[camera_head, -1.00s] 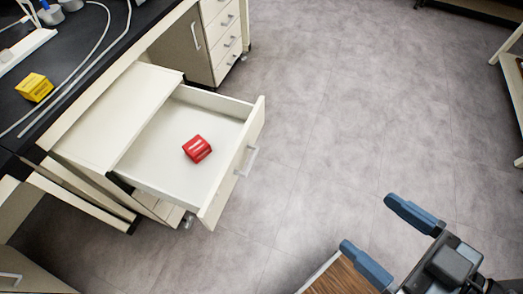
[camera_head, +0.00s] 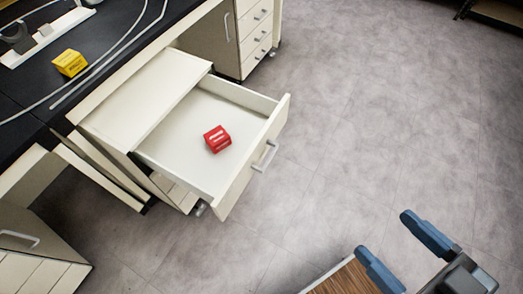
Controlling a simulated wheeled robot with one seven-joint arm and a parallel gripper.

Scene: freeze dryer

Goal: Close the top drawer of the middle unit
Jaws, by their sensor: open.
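The top drawer (camera_head: 180,142) of the middle unit (camera_head: 146,92) is pulled out, its front panel (camera_head: 256,158) facing right toward the open floor. A silver bar handle (camera_head: 265,156) is on that panel. A red box (camera_head: 217,139) lies inside the drawer. My gripper (camera_head: 402,251) is at the lower right, open, with two blue fingers spread and nothing between them. It is well apart from the drawer, to the right of and below the handle in the picture.
A black bench top (camera_head: 50,80) with a yellow box (camera_head: 70,63) runs along the left. Another drawer unit (camera_head: 256,38) stands behind, and a cabinet (camera_head: 40,245) is at the lower left. Grey floor (camera_head: 350,120) is clear between the drawer and my gripper.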

